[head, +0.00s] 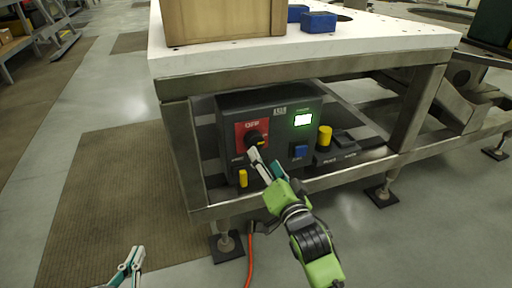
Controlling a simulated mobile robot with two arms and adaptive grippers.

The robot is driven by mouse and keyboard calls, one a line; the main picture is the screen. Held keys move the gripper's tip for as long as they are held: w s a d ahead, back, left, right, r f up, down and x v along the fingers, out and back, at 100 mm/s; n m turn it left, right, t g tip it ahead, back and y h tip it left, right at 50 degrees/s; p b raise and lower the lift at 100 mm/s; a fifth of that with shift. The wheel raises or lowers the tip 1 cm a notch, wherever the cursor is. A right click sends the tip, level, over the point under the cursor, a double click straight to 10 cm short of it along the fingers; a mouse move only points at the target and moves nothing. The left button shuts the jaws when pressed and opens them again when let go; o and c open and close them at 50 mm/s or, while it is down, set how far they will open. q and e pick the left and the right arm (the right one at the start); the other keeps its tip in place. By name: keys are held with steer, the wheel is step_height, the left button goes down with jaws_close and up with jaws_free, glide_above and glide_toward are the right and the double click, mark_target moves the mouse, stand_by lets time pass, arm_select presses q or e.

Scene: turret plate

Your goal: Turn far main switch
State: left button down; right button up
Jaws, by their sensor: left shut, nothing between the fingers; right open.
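The main switch (252,137) is a black rotary knob with a yellow mark on a red plate, on the front of a dark control box (231,112) under the white-topped table. My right gripper (265,160) is open just below and in front of the knob. One finger's tip overlaps the knob's lower edge in the picture; I cannot tell whether it touches. My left gripper (136,253) is shut and empty, low at the bottom left, away from the box and over the floor mat.
A wooden crate (220,22) and blue blocks (319,22) stand on top.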

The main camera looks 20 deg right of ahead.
mark_target(256, 144)
steer(key=w+b, duration=0.1)
steer(key=w, duration=0.6)
steer(key=shift+w+a+b, duration=0.15)
steer(key=shift+w+b, duration=0.2)
steer(key=shift+w, duration=0.05)
arm_select(q)
step_height(256, 144, up, 11)
steer(key=w+d+t+h, duration=0.1)
steer(key=t, duration=0.4)
steer(key=shift+w+d+f+t+h, duration=0.2)
steer(key=shift+w+d+t+h, duration=0.1)
steer(key=shift+d+h, duration=0.1)
arm_select(e)
steer(key=shift+w, duration=0.4)
steer(key=c, duration=1.1)
